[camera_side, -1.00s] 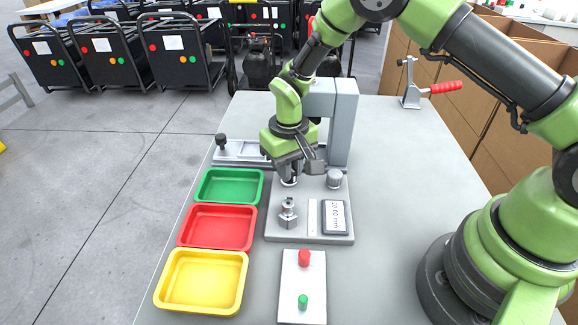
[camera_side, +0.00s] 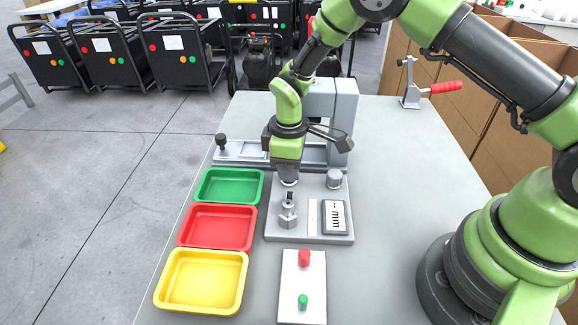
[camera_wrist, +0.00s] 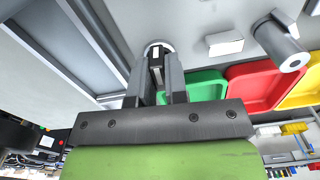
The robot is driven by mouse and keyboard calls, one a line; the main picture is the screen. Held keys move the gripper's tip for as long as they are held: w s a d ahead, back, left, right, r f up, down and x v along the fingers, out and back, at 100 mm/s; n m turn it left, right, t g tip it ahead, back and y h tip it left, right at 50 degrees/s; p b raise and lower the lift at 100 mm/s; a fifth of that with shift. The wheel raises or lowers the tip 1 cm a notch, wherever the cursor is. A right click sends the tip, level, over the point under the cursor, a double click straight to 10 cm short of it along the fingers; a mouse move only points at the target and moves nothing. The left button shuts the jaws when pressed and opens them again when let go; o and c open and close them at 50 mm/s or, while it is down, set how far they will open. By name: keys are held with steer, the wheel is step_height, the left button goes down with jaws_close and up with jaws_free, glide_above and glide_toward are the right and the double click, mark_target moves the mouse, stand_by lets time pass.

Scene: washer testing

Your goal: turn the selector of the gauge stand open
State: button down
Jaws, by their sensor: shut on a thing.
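The gauge stand (camera_side: 258,219) has a light grey base plate with a small display (camera_side: 334,217) that reads "-- mm". My gripper (camera_side: 289,179) points down over the rear left of this plate. In the wrist view, its two fingers (camera_wrist: 158,94) are shut on the selector (camera_wrist: 156,70), a narrow dark bar in front of a pale round disc (camera_wrist: 158,46). In the side view the gripper mostly hides the selector; only the pale disc edge shows below the fingers. A grey post (camera_side: 288,217) stands in front of it, apart from the gripper. A grey round knob (camera_side: 334,179) stands to the right.
Green (camera_side: 229,187), red (camera_side: 216,228) and yellow (camera_side: 201,282) trays line the left. A plate (camera_side: 302,276) with red and green buttons lies in front. A grey column (camera_side: 346,125) rises close behind my gripper. A red-handled clamp (camera_side: 411,98) stands at the back right.

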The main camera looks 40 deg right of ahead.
steer(key=shift+n, duration=0.6)
steer(key=c, duration=1.1)
jaws_free()
steer(key=shift+c, duration=0.2)
step_height(320, 180, up, 10)
steer(key=s+d+r+m+t+y, duration=0.1)
steer(key=s+r+m+t, duration=0.15)
steer(key=s+r, duration=0.4)
steer(key=s+d+r+m+t, duration=0.1)
steer(key=s+r+m, duration=0.25)
steer(key=r, duration=0.55)
steer(key=s+d+r+m+t+y, duration=0.1)
steer(key=s+r+m+t, duration=0.1)
steer(key=s+m, duration=0.5)
steer(key=s+t, duration=0.1)
steer(key=s, duration=0.4)
steer(key=shift+d+r+t, duration=0.15)
steer(key=shift+r+t, duration=0.1)
steer(key=shift+t, duration=0.1)
